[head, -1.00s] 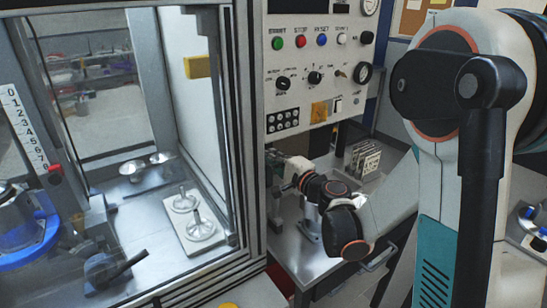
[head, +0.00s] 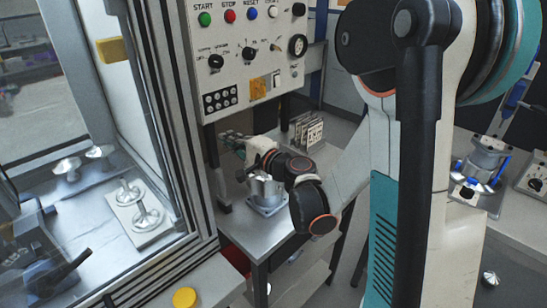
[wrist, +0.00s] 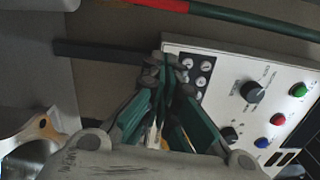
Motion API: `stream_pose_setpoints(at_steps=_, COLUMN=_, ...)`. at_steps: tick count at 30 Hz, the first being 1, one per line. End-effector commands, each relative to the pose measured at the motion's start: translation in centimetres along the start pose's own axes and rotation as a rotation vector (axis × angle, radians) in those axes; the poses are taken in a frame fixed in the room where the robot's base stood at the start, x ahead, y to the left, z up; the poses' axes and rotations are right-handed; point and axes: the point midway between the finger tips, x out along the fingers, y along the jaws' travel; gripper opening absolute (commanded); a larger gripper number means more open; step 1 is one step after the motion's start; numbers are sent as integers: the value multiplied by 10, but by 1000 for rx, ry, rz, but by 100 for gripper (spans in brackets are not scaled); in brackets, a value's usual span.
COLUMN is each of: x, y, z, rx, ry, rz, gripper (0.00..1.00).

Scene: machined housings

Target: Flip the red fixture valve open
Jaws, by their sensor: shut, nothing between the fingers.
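No red valve can be made out for certain in either view now. In the wrist view a red and green bar (wrist: 195,8) runs along the top edge, and I cannot tell what it belongs to. My gripper (wrist: 172,65) has its green fingers together and empty, with the tips near the corner of the control panel (wrist: 240,100). In the head view my gripper (head: 232,143) is small, partly hidden, below the panel and above a steel side table.
A glazed machine enclosure with its thick frame (head: 165,130) fills the left. A rack of plates (head: 308,130) stands on the side table behind my arm. A fixture with blue handles (head: 485,165) is on a bench at right. A yellow knob (head: 184,298) is in front.

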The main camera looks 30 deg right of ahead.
Motion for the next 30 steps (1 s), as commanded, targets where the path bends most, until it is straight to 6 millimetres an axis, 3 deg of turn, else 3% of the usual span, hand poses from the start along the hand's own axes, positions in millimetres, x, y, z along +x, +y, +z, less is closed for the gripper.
stream_pose_setpoints(at_steps=9, x=-74, y=-2, z=-2, rx=0, ry=6, rz=0, gripper=0)
stream_pose_setpoints(at_steps=18, x=-135, y=0, z=-1, rx=0, ry=6, rz=-1, gripper=0)
stream_pose_setpoints(at_steps=24, x=-153, y=0, z=-1, rx=0, ry=2, rz=0, gripper=0)
stream_pose_setpoints(at_steps=30, x=-157, y=0, z=0, rx=0, ry=2, rz=0, gripper=0)
